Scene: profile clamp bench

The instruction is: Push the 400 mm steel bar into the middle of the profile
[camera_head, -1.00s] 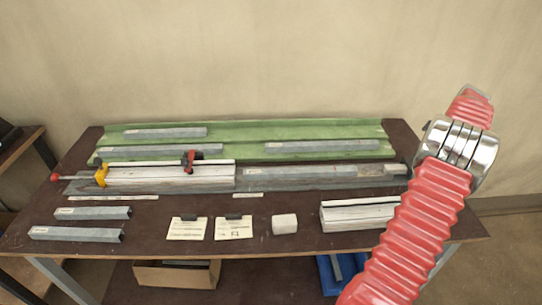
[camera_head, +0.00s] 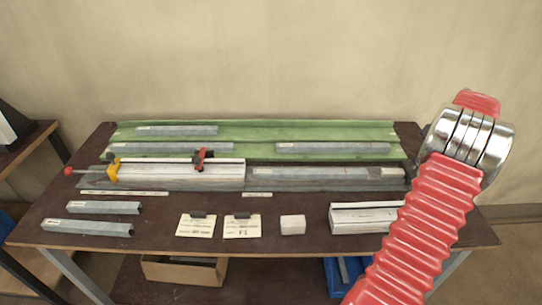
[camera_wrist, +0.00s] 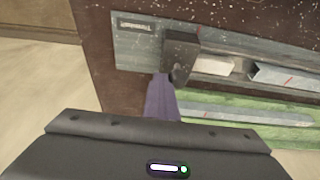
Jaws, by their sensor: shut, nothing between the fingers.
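A grey profile (camera_head: 100,185) lies along the bench, and its right end also shows in the wrist view (camera_wrist: 134,50). A long grey steel bar (camera_head: 310,174) lies in its right part; its near end shows in the wrist view (camera_wrist: 262,75). A pale short piece (camera_head: 386,172) lies in the channel to the right of the bar, and it also shows in the wrist view (camera_wrist: 214,66). My gripper (camera_wrist: 178,62) is shut and empty, at the profile's right end beside the pale piece. I cannot tell whether they touch. My arm hides part of the head view.
Green profiles (camera_head: 250,136) with several bars lie behind. Loose bars (camera_head: 88,227), cards (camera_head: 196,226), a small block (camera_head: 292,225) and a white channel (camera_head: 362,218) stand in front.

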